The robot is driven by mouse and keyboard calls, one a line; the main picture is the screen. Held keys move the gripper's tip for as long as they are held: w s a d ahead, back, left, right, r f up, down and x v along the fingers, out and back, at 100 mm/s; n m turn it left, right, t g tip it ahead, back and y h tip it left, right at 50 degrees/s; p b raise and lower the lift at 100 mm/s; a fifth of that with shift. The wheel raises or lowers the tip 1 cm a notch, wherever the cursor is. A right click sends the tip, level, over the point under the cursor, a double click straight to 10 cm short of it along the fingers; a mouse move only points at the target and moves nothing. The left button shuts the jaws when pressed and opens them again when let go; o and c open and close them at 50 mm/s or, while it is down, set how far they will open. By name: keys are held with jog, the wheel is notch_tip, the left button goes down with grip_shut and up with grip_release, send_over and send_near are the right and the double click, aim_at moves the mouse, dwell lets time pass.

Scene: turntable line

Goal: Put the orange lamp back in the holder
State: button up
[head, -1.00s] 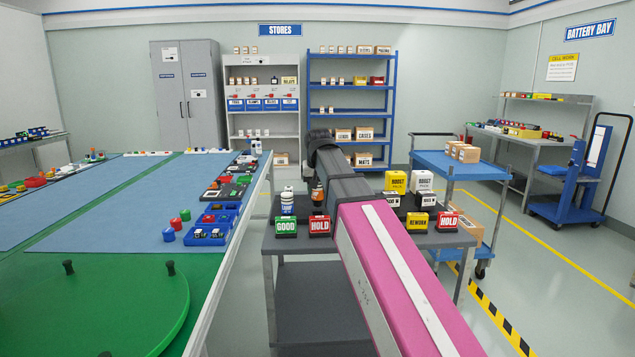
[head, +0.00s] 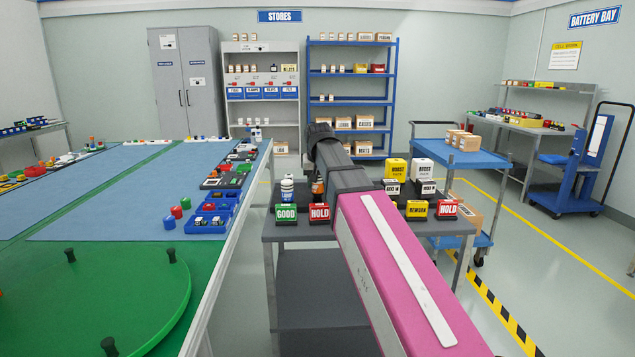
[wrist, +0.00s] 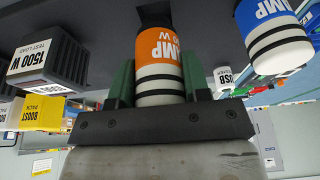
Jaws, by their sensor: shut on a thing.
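The orange lamp (wrist: 158,52) has white and black bands and a dark end. In the wrist view my gripper (wrist: 157,80) is shut on it, with a green finger on each side. The dark end blends into the dark surface beyond, so I cannot tell whether it touches. In the head view the lamp (head: 318,187) shows over the dark cart top, partly covered by my arm, just behind the red HOLD block (head: 319,213). A blue lamp (head: 287,190) stands to its left, also in the wrist view (wrist: 272,38). I cannot make out the holder.
The cart top (head: 340,233) also bears a green GOOD block (head: 286,214), yellow and white boost packs (head: 396,169) and a REWORK block (head: 417,210). The bench (head: 130,200) lies left; a blue trolley (head: 465,158) stands right.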

jog(key=shift+f, duration=1.3)
dwell(0.4)
jog(key=o, duration=1.1)
